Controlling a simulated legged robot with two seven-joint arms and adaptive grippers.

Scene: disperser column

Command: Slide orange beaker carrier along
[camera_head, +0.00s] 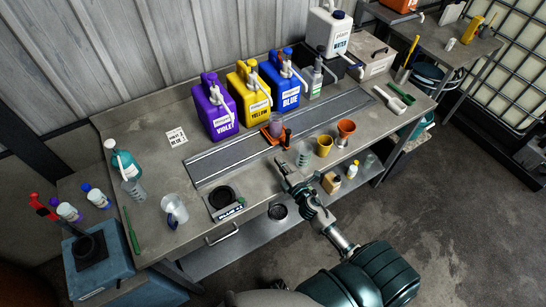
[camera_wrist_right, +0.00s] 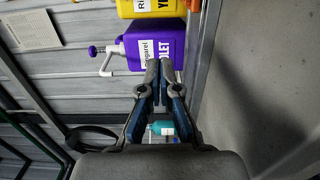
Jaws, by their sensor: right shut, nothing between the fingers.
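The orange carrier (camera_head: 268,136) sits on the long grey track (camera_head: 232,156) on the bench, in front of the yellow and blue jugs. A small purplish beaker (camera_head: 276,121) stands in it. My right gripper (camera_head: 281,165) is shut and empty at the front side of the track, a little nearer than the carrier and apart from it. My left gripper is not in view.
Violet (camera_head: 214,106), yellow (camera_head: 249,93) and blue (camera_head: 283,80) jugs stand behind the track. A clear beaker (camera_head: 303,155), yellow cup (camera_head: 324,146) and orange funnel (camera_head: 345,130) stand in front. The track left of the carrier is clear.

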